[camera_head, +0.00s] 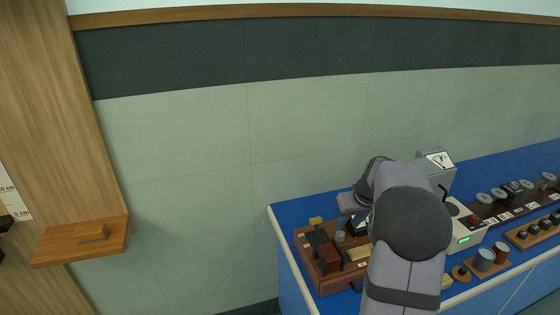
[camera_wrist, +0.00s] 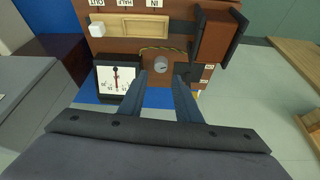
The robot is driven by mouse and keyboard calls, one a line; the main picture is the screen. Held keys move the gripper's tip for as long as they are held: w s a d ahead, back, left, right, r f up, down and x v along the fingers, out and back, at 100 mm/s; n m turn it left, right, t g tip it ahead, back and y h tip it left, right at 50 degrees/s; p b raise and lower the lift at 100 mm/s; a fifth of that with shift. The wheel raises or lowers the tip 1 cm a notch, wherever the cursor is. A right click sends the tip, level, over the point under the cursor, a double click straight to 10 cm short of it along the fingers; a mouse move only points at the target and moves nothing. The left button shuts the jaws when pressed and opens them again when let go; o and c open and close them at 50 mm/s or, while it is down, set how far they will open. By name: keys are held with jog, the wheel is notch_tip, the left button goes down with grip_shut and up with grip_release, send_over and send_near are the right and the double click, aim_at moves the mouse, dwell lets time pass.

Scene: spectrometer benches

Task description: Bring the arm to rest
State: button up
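My arm reaches over the blue bench (camera_head: 283,225) in the head view, and its links hide part of the bench. My gripper (camera_wrist: 160,82) shows in the wrist view with its two fingers apart and nothing between them. Just beyond the fingertips is a small round grey knob (camera_wrist: 160,64) on a brown wooden apparatus (camera_wrist: 180,33). I cannot tell whether the fingers touch the apparatus. In the head view the wooden apparatus (camera_head: 325,278) stands at the bench's left end, partly behind my arm.
A meter with a white dial (camera_wrist: 117,78) is left of the fingers. A grey box with a green display (camera_head: 464,240), metal cylinders (camera_head: 484,260) and a rack of lenses (camera_head: 500,196) are right of my arm. A wooden shelf (camera_head: 60,246) is on the left; the floor between is clear.

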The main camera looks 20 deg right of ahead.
jog(key=s+a+f+g, duration=0.2)
jog(key=s+a+f, duration=0.1)
jog(key=s+a, duration=0.9)
jog(key=s+a+f+n+g, duration=0.1)
jog(key=s+a+f+g, duration=0.1)
jog(key=s+a, duration=1.1)
jog(key=shift+s+f+g, duration=0.3)
jog(key=shift+f, duration=0.35)
jog(key=shift+a+f, duration=0.1)
notch_tip(320, 180, down, 36)
jog(key=b, duration=3.6)
jog(key=shift+b, duration=0.3)
